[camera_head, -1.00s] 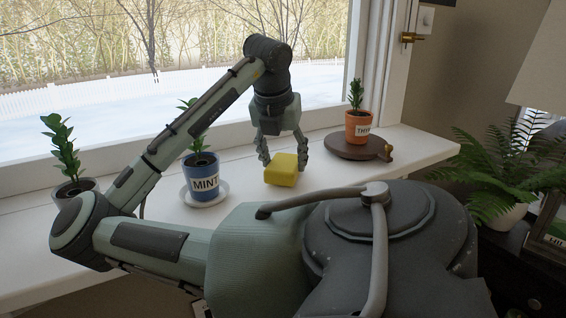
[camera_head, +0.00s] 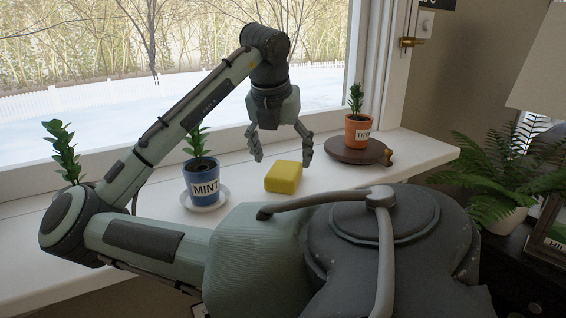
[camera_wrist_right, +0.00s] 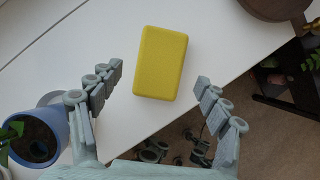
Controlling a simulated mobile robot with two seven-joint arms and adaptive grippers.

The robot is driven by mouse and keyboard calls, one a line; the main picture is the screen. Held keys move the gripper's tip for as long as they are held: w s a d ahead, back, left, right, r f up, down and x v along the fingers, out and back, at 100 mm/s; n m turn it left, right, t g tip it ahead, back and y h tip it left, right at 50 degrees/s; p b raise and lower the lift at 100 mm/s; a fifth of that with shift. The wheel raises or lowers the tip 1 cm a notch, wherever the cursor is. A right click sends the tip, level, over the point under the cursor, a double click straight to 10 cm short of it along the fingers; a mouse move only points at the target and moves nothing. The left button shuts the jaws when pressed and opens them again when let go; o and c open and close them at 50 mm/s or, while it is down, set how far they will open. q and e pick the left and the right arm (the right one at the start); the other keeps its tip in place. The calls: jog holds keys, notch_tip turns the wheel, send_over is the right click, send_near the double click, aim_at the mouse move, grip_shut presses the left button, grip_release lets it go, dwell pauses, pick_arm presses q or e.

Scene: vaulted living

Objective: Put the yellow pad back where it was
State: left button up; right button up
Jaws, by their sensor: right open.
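The yellow pad (camera_head: 283,177) lies flat on the white windowsill, between the blue MINT pot and the round wooden board. In the right wrist view the pad (camera_wrist_right: 160,63) lies ahead of my fingertips and between their lines, with nothing touching it. My right gripper (camera_head: 283,159) is open and empty, above and slightly behind the pad in the head view. Its two fingers (camera_wrist_right: 160,84) also show spread wide in the wrist view. My left gripper is not in view.
The blue MINT pot (camera_head: 203,182) stands on a white saucer (camera_head: 216,202) left of the pad. The orange THYME pot (camera_head: 358,131) stands on a wooden board (camera_head: 346,154) at the right. Another plant (camera_head: 62,150) is at the far left. The windowsill (camera_head: 405,165) has bare room around the pad.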

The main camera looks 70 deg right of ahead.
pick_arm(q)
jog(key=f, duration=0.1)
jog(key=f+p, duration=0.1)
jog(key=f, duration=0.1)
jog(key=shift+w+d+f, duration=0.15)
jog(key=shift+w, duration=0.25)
pick_arm(e)
jog(key=v, duration=0.8)
jog(key=shift+r, duration=0.3)
jog(key=shift+a, duration=0.1)
